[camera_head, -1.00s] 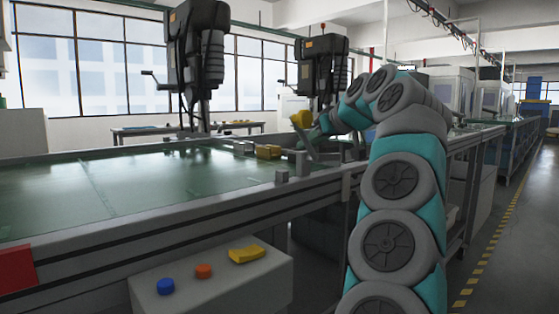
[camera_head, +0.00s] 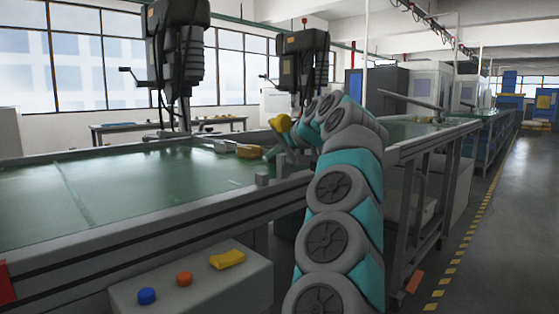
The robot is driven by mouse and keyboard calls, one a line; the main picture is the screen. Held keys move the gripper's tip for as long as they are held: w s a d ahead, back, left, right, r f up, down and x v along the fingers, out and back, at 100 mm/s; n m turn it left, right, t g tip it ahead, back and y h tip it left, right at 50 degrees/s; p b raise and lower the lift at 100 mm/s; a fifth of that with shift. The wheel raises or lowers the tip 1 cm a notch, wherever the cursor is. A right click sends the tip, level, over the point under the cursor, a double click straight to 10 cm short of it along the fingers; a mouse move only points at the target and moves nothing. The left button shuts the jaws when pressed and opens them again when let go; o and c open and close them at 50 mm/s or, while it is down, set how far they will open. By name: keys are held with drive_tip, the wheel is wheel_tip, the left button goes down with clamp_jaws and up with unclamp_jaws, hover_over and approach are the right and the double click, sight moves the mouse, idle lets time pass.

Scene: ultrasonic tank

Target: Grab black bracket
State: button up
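I cannot make out a black bracket for certain. Small dark shapes (camera_head: 298,158) sit at the tank's edge beside my arm, too small and partly hidden to name. My arm rises from the bottom of the view and bends left over the right end of the green-surfaced tank (camera_head: 110,187). A yellow part (camera_head: 281,123) shows at its far end, and a yellow block (camera_head: 248,151) lies just left of it on the tank. My gripper is hidden or too small to tell apart from the arm and these parts.
A control box (camera_head: 245,288) with a blue button (camera_head: 147,296), an orange button (camera_head: 184,279) and a yellow switch (camera_head: 228,259) stands in front. Two dark drill-like machines (camera_head: 178,50) stand behind the tank. A grey bar (camera_head: 410,103) lies right of my arm. The right aisle floor (camera_head: 500,230) is clear.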

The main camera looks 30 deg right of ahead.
clamp_jaws()
drive_tip(key=shift+d, duration=0.1)
idle(1.0)
